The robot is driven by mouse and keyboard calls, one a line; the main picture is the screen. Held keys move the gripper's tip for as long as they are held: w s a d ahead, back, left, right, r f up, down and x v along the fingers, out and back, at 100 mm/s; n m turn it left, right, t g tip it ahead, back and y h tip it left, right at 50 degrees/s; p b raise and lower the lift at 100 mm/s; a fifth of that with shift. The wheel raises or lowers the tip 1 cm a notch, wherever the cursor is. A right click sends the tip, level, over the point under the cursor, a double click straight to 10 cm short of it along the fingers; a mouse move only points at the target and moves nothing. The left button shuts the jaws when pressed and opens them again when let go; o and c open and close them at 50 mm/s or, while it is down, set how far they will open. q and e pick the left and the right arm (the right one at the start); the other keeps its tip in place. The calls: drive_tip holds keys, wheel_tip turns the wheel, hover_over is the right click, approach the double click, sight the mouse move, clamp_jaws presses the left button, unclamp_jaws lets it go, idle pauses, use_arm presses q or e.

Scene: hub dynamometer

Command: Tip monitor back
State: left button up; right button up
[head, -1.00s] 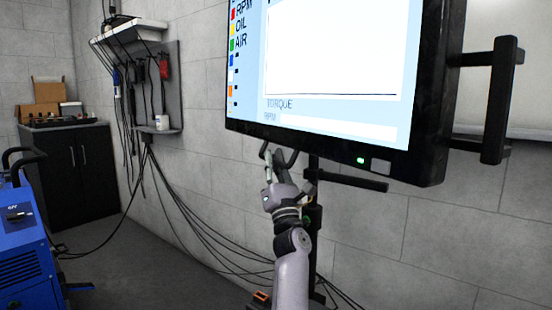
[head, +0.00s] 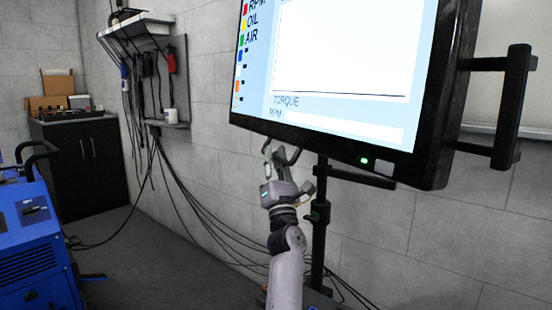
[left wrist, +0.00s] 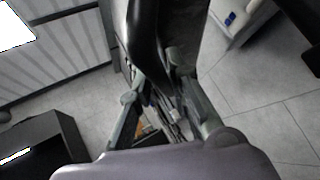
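The monitor (head: 445,130) is a large black-framed screen with coloured labels, a blank white plot area and a green light at its lower edge. It stands on a black pole (head: 319,225), and a black handle (head: 512,105) sticks out from its right side. My left gripper (head: 281,152) is just under the monitor's lower left edge, left of the pole. Its fingers are apart, with nothing seen held. In the left wrist view, the two fingers (left wrist: 158,88) are spread near a dark curved part that I cannot identify. Contact with the monitor cannot be told. My right gripper is out of view.
A blue machine (head: 35,245) with a black handle stands at the left. A dark cabinet (head: 85,165) with boxes on top is behind it. A wall shelf (head: 135,24) has hanging cables that run along the wall to the floor.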

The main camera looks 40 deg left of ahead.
use_arm(q)
drive_tip(key=o, duration=0.3)
drive_tip(key=shift+s+a, duration=0.15)
drive_tip(key=shift+a, duration=0.05)
drive_tip(key=shift+o, duration=0.2)
drive_tip(key=shift+d, duration=0.1)
drive_tip(key=shift+d+f, duration=0.15)
drive_tip(key=v, duration=0.7)
drive_tip(key=shift+s, duration=0.15)
